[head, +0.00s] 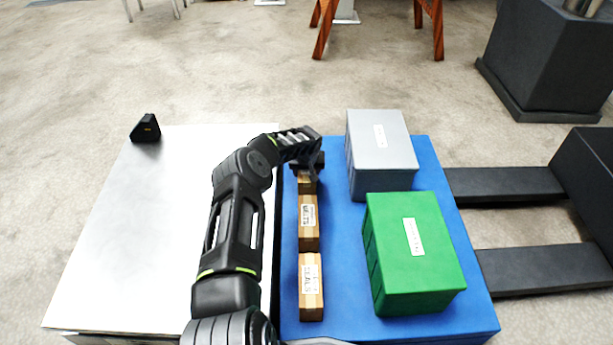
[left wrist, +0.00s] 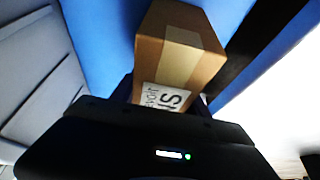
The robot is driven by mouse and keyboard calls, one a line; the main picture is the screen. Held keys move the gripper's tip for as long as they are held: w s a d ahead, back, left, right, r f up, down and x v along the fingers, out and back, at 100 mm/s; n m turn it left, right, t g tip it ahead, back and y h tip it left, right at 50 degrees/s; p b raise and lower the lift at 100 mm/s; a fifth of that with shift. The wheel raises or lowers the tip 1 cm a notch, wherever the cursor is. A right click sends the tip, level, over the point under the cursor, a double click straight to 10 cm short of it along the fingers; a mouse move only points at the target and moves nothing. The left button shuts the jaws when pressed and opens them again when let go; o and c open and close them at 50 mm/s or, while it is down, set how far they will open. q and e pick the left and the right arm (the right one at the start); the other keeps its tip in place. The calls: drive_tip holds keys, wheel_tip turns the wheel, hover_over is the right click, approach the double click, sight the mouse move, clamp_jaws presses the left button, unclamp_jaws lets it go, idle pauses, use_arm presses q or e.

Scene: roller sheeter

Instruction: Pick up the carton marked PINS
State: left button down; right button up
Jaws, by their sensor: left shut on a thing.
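A small brown carton (head: 307,186) is at the far end of a row of cartons on the blue surface, partly hidden by my left gripper (head: 308,162). In the left wrist view the same carton (left wrist: 182,50) has a tape strip and a white label, only partly visible, so I cannot read the whole word. My left gripper is shut on this carton, with the fingers mostly hidden behind the wrist housing. I cannot tell whether the carton is clear of the surface. My right gripper is not in view.
A middle carton (head: 308,238) and a near carton marked SEALS (head: 310,310) stand in the row. A grey box (head: 391,180) and a green box (head: 420,275) stand to the right on the blue platform (head: 441,170). A white table (head: 130,230) with a black device (head: 146,128) is left.

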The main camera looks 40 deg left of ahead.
use_arm(q)
drive_tip(key=shift+r, duration=0.1)
drive_tip(key=shift+r+p, duration=0.35)
drive_tip(key=shift+p, duration=0.25)
wheel_tip(320, 180, up, 10)
drive_tip(key=p, duration=0.3)
drive_tip(key=shift+f+p, duration=0.15)
drive_tip(key=shift+p, duration=0.25)
